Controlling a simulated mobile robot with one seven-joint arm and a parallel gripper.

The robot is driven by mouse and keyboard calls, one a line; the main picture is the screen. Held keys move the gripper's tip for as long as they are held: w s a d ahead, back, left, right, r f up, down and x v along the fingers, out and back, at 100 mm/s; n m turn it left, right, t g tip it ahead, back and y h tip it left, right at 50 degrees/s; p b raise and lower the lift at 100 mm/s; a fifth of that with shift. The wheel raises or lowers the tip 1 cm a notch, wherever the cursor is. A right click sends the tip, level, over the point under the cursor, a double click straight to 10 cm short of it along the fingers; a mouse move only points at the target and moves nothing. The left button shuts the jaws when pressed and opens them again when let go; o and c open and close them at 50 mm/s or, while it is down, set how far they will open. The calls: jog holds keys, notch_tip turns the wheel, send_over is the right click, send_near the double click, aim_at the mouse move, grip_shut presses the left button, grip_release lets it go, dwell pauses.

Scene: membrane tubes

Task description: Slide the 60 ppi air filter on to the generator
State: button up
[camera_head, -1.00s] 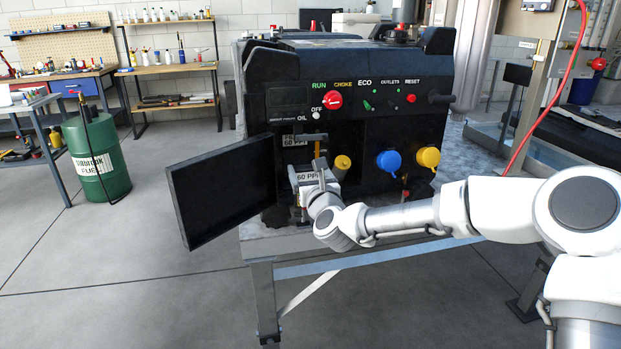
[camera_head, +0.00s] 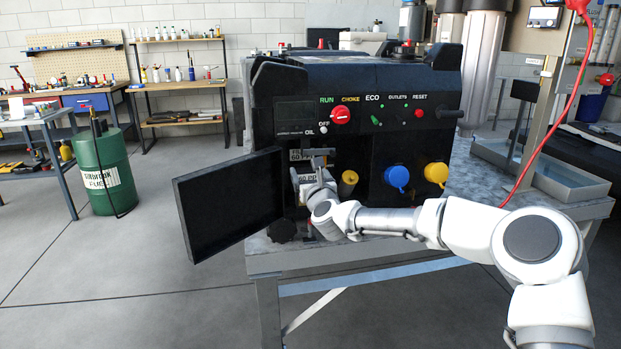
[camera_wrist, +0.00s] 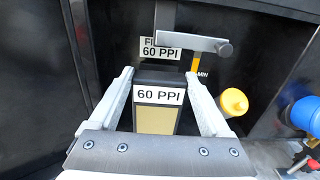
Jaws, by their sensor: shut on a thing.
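The generator (camera_head: 365,90) is a black machine on a metal table, with its side door (camera_head: 228,205) swung open to the left. The 60 ppi air filter (camera_wrist: 157,119) is a dark block with a tan front face and a white "60 PPI" label. My gripper (camera_wrist: 160,80) is shut on the filter, one finger on each side, at the open bay. It also shows in the head view (camera_head: 308,180). A "FILTER 60 PPI" label (camera_wrist: 160,54) is behind the filter, partly covered by a grey latch bar (camera_wrist: 190,43). How deep the filter sits is hidden.
A yellow cap (camera_wrist: 233,102) is close to the right finger. A blue outlet cap (camera_head: 397,177) and a yellow one (camera_head: 436,173) sit farther right. A dark knob (camera_head: 281,230) lies on the table. A green drum (camera_head: 103,170) stands on the floor at left.

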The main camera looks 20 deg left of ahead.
jog(key=shift+x, duration=2.5)
jog(key=shift+f, duration=0.15)
jog(key=o, duration=1.2)
